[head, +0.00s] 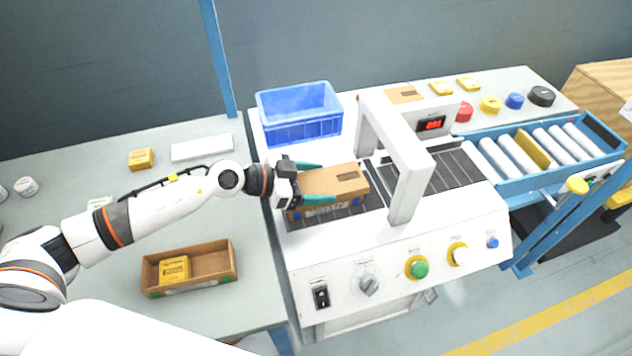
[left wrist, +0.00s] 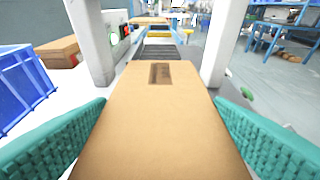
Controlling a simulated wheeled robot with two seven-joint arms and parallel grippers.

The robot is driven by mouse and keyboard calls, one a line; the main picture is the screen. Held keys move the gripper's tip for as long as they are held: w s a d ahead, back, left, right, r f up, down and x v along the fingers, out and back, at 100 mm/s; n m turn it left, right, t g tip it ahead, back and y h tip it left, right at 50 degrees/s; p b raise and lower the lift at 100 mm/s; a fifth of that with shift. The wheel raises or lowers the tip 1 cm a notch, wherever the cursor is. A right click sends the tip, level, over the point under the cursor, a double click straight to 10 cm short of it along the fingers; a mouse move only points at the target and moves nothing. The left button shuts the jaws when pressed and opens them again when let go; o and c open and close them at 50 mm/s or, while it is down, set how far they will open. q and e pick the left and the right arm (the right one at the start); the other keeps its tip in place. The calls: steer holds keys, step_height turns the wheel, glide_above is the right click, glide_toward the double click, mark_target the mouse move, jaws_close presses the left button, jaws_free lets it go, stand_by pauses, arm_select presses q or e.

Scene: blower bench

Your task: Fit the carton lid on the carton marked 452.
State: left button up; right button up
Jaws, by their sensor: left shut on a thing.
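My left gripper (head: 318,182) is shut on the brown carton lid (head: 340,178), its teal fingers on the two long sides. The lid has a dark patch on top and fills the middle of the left wrist view (left wrist: 152,125). It is over the belt of the white machine, left of the arch. Brown sides with small blue patches (head: 355,201) show under it, apparently a carton; I cannot tell whether the lid is seated on it. No number 452 is legible on it. My right gripper is not in view.
A white arch (head: 408,185) stands close right of the lid. A blue crate (head: 300,116) and a brown flat box (head: 404,94) are behind. An open brown tray (head: 236,262) with a yellow box (head: 174,269) is on the left table. Rollers (head: 510,155) continue at right.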

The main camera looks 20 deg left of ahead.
arm_select(q)
steer(key=shift+f, duration=0.1)
steer(key=shift+f, duration=0.4)
steer(key=o, duration=1)
steer(key=shift+r, duration=0.2)
steer(key=v, duration=0.4)
steer(key=b+v, duration=0.1)
steer(key=v, duration=0.3)
steer(key=b+v, duration=0.1)
steer(key=v, duration=0.3)
steer(key=shift+r, duration=0.35)
